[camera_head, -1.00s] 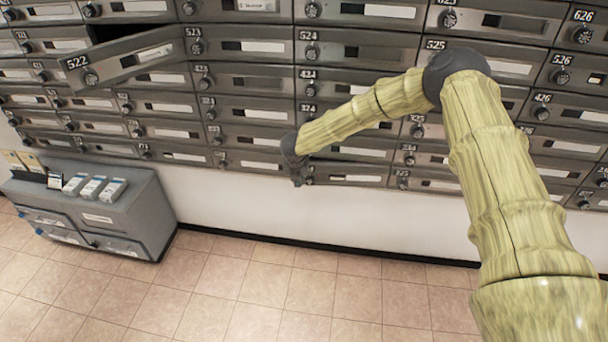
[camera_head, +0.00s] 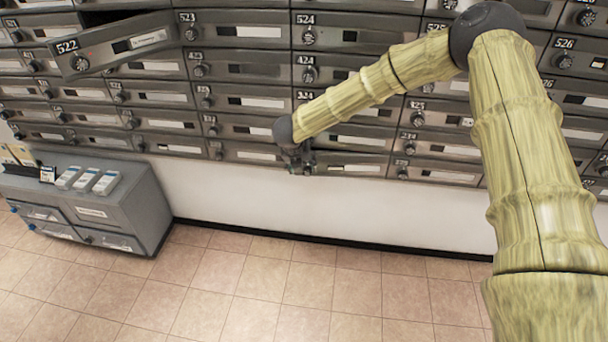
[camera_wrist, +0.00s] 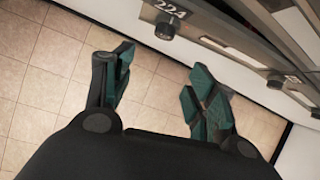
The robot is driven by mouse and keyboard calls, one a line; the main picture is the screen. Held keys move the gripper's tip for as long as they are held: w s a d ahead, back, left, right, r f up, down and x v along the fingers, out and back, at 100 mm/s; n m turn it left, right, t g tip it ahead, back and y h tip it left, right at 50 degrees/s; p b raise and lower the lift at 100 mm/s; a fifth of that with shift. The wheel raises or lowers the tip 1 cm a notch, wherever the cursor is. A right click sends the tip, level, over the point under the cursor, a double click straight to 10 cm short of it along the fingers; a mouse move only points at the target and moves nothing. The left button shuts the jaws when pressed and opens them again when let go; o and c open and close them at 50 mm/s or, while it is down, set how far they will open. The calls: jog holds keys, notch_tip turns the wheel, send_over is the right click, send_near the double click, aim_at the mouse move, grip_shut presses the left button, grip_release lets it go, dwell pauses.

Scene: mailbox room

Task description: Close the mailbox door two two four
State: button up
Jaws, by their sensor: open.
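The mailbox marked 224 (camera_wrist: 180,16) is at the top of the wrist view, seen steeply from the side, with its dark round knob (camera_wrist: 165,30). I cannot tell from this angle how far its door stands out. In the head view mailbox 224 (camera_head: 362,141) is in the column below 524, partly hidden by my arm. My gripper (camera_wrist: 160,68) is open and empty, its two teal-padded fingers spread over the floor below and left of the knob. In the head view my gripper (camera_head: 298,160) is small and dark, in front of the lower mailbox rows.
Door 522 (camera_head: 118,45) stands open at upper left. A grey cabinet (camera_head: 140,200) with small boxes on top stands at the lower left by the wall. The tiled floor (camera_head: 300,290) in front of the mailboxes is clear.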

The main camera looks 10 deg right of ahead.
aim_at(307, 173)
notch_tip(307, 173, down, 11)
jog(key=s+d+n+t+h+b, duration=0.15)
jog(key=n+t+b, duration=0.45)
jog(key=t+b, duration=1)
jog(key=w+g+b, duration=0.1)
jog(key=w+b, duration=0.1)
jog(key=w, duration=0.1)
jog(key=w+d+g+b, duration=0.1)
jog(key=w+b, duration=0.1)
jog(key=w, duration=0.1)
jog(key=w+d+g+b, duration=0.1)
jog(key=w+b, duration=0.1)
jog(key=w, duration=0.1)
jog(key=shift+w+d+f+g+h, duration=0.15)
jog(key=shift+f+g+h, duration=0.05)
jog(key=shift+g+h, duration=0.1)
